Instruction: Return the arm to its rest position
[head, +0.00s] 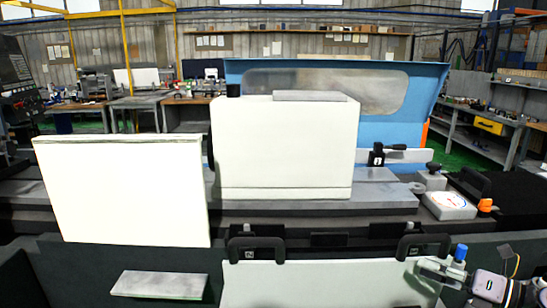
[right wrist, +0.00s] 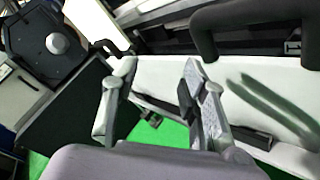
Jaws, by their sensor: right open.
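My right gripper (head: 428,270) comes in from the lower right corner of the head view, in front of the white lower panel (head: 320,284) of the grinder. In the right wrist view, my right gripper (right wrist: 160,68) has its two fingers spread apart, with nothing between them. The white panel lies behind the fingers there, and a dark handle (right wrist: 205,38) is near the right finger. I cannot tell how far the fingers are from the panel. My left gripper is not in view.
The grinder has a white box-shaped housing (head: 285,150), a blue cover (head: 432,85) and a white panel (head: 120,190) at left. Two black handles, left (head: 256,247) and right (head: 423,245), stand on its front edge. Green floor (right wrist: 165,132) shows below the gripper.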

